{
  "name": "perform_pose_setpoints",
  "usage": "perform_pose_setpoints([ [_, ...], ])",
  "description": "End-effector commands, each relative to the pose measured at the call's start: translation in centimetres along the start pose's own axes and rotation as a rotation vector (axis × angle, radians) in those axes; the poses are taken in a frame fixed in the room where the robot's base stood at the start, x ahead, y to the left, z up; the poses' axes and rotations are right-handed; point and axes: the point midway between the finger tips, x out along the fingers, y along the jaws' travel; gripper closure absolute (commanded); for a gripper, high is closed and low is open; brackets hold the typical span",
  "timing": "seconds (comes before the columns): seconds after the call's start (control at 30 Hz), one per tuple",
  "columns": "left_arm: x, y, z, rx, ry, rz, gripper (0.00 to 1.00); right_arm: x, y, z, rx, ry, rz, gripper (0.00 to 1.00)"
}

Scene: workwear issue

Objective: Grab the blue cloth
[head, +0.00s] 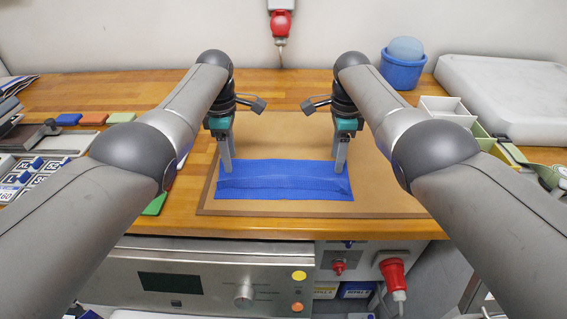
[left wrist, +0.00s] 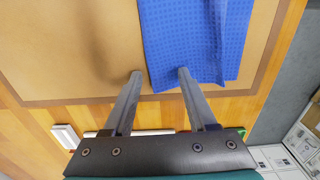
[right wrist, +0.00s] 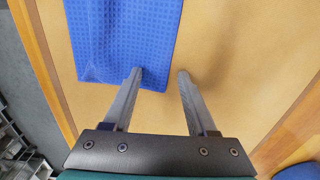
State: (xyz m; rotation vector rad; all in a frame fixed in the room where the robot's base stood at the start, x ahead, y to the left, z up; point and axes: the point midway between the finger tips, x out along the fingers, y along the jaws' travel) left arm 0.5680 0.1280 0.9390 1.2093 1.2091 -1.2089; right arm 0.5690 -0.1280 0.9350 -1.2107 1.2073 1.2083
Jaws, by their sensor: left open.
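A blue cloth (head: 285,182) lies spread as a wide strip on the brown board, with a fold line along it. My left gripper (head: 227,168) points down at the cloth's left end. In the left wrist view its fingers (left wrist: 160,74) are apart, one over the cloth (left wrist: 195,40) and one beside its edge. My right gripper (head: 341,168) points down at the cloth's right end. In the right wrist view its fingers (right wrist: 160,74) are apart, one at the cloth's (right wrist: 125,40) corner and one over bare board. Nothing is held between either pair of fingers.
The brown board (head: 395,205) lies on a wooden worktop (head: 160,90). A blue tub (head: 402,70) and white trays (head: 445,105) stand at the right. Number tags (head: 35,172) and coloured pads (head: 92,119) lie at the left. The board behind the cloth is clear.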

Motion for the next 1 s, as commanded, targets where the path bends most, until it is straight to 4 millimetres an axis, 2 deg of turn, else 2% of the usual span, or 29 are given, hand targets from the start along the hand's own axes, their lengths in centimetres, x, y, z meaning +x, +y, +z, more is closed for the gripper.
perform_pose_setpoints([
  [0.37,0.50,0.00,0.00,0.000,0.000,0.000,0.43,0.22,0.11,-0.04,0.001,0.000,0.004,0.44],
  [1.0,0.62,-0.03,-0.03,-0.001,0.000,-0.001,0.79,0.26,0.10,-0.03,0.001,0.000,0.003,0.80],
])
